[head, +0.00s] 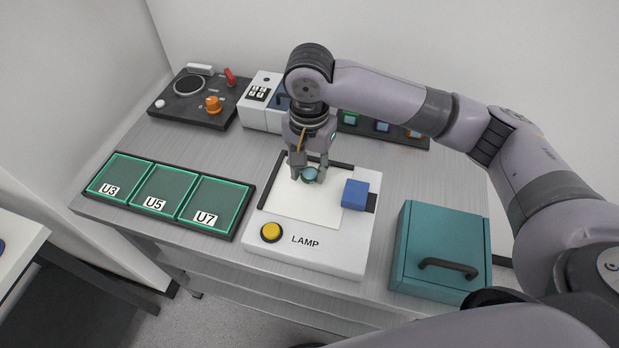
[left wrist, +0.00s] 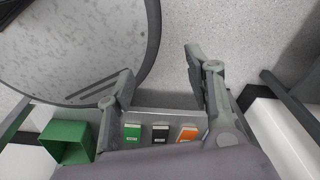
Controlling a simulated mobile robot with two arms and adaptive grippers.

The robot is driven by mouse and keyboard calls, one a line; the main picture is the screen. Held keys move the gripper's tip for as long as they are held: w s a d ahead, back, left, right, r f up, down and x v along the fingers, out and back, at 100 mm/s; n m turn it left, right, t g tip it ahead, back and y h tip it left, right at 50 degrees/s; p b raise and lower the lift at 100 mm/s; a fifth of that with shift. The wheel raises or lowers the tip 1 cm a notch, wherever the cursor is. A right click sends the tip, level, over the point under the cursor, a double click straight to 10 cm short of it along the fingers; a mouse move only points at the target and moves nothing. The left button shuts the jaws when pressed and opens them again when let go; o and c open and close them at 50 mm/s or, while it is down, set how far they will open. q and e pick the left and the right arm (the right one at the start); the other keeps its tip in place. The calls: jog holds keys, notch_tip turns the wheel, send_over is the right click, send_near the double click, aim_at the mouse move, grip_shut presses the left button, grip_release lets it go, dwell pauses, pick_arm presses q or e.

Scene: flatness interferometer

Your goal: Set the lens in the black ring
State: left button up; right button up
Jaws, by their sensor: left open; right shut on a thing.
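The lens (head: 310,175), a small teal round piece, is between the fingertips of my right gripper (head: 308,176). This gripper points down over the white plate of the lamp box (head: 305,258), and I cannot tell whether the lens touches the plate. The black ring (head: 175,87) lies on a dark instrument base (head: 184,118) at the back left of the bench, away from the gripper. My left gripper (left wrist: 158,62) shows only in the left wrist view; it is open and empty above the floor.
A blue block (head: 355,194) stands at the plate's right side. A tray with green compartments (head: 168,190) lies at left, a teal box with a black handle (head: 440,245) at right. An orange knob (head: 213,104) and a red lever (head: 230,77) rise beside the ring.

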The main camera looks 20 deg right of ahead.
aim_at(310, 173)
jog(key=shift+f, duration=0.4)
notch_tip(310, 173, down, 3)
jog(key=shift+f, duration=0.35)
pick_arm(q)
jog(key=shift+s+a+r, duration=0.15)
jog(key=shift+s+a, duration=0.05)
jog(key=shift+s, duration=0.65)
jog(key=shift+r+p, duration=0.15)
jog(key=shift+p, duration=0.2)
pick_arm(e)
jog(key=shift+f, duration=0.15)
jog(key=o, duration=0.6)
pick_arm(q)
jog(key=shift+w, duration=0.35)
pick_arm(e)
jog(key=o, duration=0.4)
